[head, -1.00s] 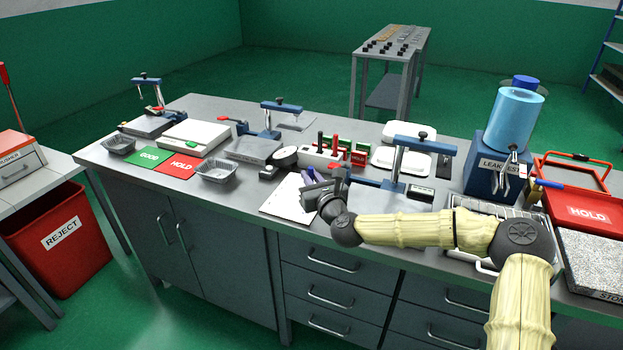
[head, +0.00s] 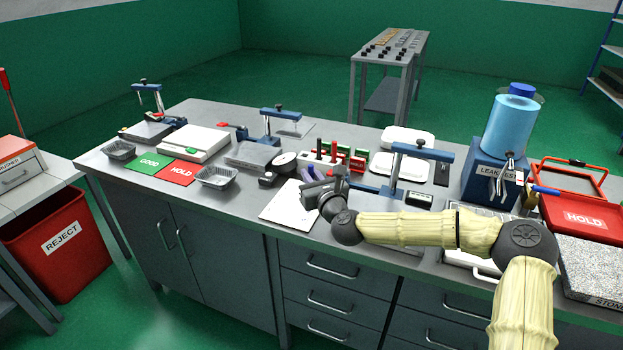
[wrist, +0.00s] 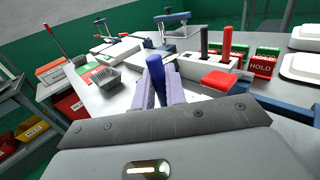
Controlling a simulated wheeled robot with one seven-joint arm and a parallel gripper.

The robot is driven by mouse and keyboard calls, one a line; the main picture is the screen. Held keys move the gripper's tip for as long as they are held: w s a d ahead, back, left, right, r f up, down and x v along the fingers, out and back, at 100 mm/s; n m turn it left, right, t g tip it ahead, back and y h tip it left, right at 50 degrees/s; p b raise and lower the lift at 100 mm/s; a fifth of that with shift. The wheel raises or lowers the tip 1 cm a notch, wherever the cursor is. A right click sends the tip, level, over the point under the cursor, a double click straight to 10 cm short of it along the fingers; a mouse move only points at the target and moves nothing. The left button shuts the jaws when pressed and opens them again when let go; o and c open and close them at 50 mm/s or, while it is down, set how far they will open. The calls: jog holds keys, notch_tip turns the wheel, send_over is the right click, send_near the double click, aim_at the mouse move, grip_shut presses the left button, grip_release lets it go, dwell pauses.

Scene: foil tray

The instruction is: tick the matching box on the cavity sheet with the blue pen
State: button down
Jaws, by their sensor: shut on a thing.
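My gripper (head: 309,175) is over the far right part of the cavity sheet (head: 284,208), a white sheet near the bench's front edge. In the wrist view, its two pale purple fingers (wrist: 160,88) are shut on the blue pen (wrist: 154,66), whose blue upper end sticks up between them. The pen's tip is hidden, so I cannot tell whether it touches the sheet. The marks on the sheet are too small to read, and my gripper and wrist cover part of it.
A white holder (head: 318,161) with red and dark upright handles stands just behind my gripper. A blue clamp stand (head: 398,170) is to its right. Foil trays (head: 216,177) sit to the left, by the green GOOD (head: 148,163) and red HOLD (head: 180,173) mats.

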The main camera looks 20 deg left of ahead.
aim_at(312, 166)
jog(key=shift+r+p, duration=0.8)
jog(key=shift+r, duration=0.85)
